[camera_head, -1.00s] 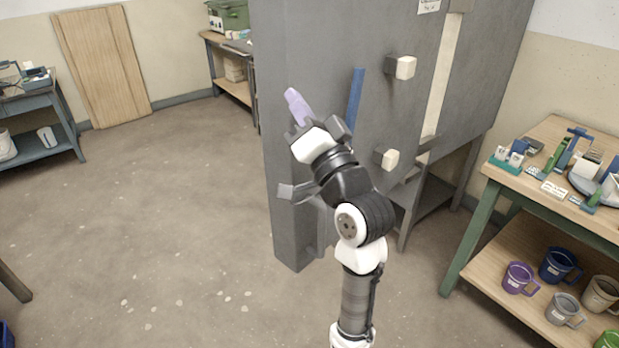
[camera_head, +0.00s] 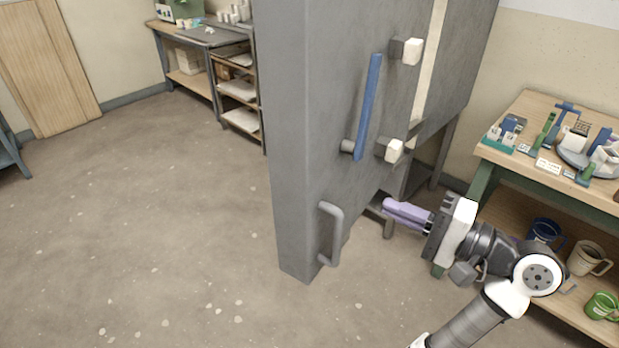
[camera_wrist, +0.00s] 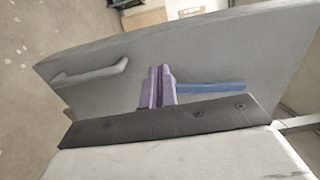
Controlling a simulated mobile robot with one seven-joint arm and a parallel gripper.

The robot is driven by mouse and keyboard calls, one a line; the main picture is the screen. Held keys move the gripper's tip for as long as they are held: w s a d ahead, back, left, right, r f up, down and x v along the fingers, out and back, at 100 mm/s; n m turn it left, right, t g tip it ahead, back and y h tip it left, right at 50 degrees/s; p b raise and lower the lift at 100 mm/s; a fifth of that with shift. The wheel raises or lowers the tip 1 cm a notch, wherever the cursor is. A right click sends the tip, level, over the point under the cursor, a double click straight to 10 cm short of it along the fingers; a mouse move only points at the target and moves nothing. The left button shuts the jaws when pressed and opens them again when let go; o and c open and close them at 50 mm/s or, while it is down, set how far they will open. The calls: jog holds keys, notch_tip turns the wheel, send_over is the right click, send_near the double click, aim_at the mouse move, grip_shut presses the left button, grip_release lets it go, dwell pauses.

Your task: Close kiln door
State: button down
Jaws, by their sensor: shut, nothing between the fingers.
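The grey kiln door (camera_head: 310,130) stands open, swung out from the kiln body, with a pale strip showing in the gap beside it. It carries a grey pull handle (camera_head: 333,235) low near its free edge, and a blue lever (camera_head: 367,108) higher up. My gripper (camera_head: 388,210), with purple fingers, is shut and empty. In the head view it appears to the right of the grey handle and below the blue lever. In the wrist view the door (camera_wrist: 200,60) fills the middle, with the grey handle (camera_wrist: 92,72) left of my fingers (camera_wrist: 160,72) and the blue lever (camera_wrist: 212,87) to their right.
A wooden bench (camera_head: 500,158) with tools stands at the right, mugs on its lower shelf. A rack (camera_head: 240,95) and a back table (camera_head: 185,30) stand behind the door. The floor (camera_head: 170,220) left of the door is clear.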

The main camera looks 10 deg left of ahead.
jog(key=p, duration=0.3)
send_near(312, 179)
jog(key=x, duration=0.5)
jog(key=shift+w+a+r, duration=0.1)
jog(key=shift+w+a, duration=0.05)
jog(key=shift+a, duration=0.15)
jog(key=shift+w+a, duration=0.2)
jog(key=shift+a, duration=0.35)
jog(key=shift+a, duration=0.15)
